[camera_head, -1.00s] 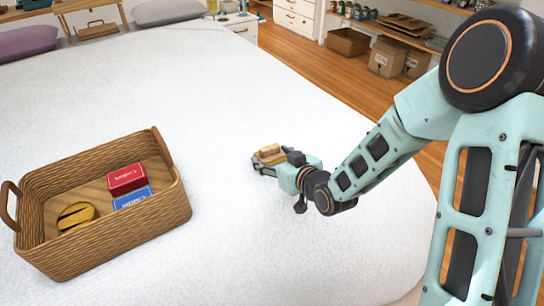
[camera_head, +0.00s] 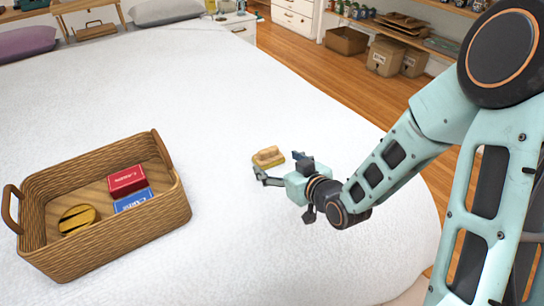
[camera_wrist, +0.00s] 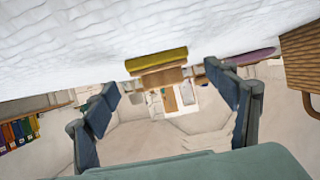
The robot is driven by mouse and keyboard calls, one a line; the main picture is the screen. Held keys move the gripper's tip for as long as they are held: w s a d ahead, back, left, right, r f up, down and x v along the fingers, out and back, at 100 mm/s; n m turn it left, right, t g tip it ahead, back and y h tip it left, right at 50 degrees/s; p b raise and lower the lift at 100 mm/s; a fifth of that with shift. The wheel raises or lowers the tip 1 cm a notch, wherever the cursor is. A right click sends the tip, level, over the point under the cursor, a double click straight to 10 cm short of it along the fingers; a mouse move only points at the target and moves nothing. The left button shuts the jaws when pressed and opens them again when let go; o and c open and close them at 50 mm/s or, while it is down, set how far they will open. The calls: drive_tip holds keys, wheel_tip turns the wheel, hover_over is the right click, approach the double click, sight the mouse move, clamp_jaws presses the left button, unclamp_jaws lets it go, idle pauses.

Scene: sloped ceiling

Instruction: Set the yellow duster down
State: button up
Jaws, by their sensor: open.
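The yellow duster (camera_head: 268,157), a small block with a wooden-coloured back, rests on the white bed cover. In the wrist view the duster (camera_wrist: 157,62) lies ahead of the fingers, its yellow side against the white cover. My gripper (camera_head: 277,168) is open and empty, just to the right of the duster and nearer the camera. In the wrist view its two fingers (camera_wrist: 162,108) stand wide apart, with a gap between them and the duster.
A wicker basket (camera_head: 112,236) stands on the bed at the left. It holds a red box (camera_head: 127,180), a blue box (camera_head: 133,199) and a round yellow-and-black item (camera_head: 77,219). The white bed (camera_head: 220,95) is clear around the duster.

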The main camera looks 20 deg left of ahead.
drive_tip(key=v, duration=0.2)
drive_tip(key=p+v, duration=0.1)
drive_tip(key=v, duration=0.1)
drive_tip(key=shift+a+r, duration=0.1)
drive_tip(key=shift+r, duration=0.15)
drive_tip(key=shift+r+p, duration=0.1)
drive_tip(key=shift+p, duration=1.15)
drive_tip(key=shift+s+d+r+p, duration=0.15)
drive_tip(key=shift+d+p, duration=0.15)
drive_tip(key=shift+p, duration=0.8)
drive_tip(key=s+d+p, duration=0.1)
drive_tip(key=p, duration=0.2)
drive_tip(key=shift+p, duration=0.35)
drive_tip(key=shift+c, duration=0.3)
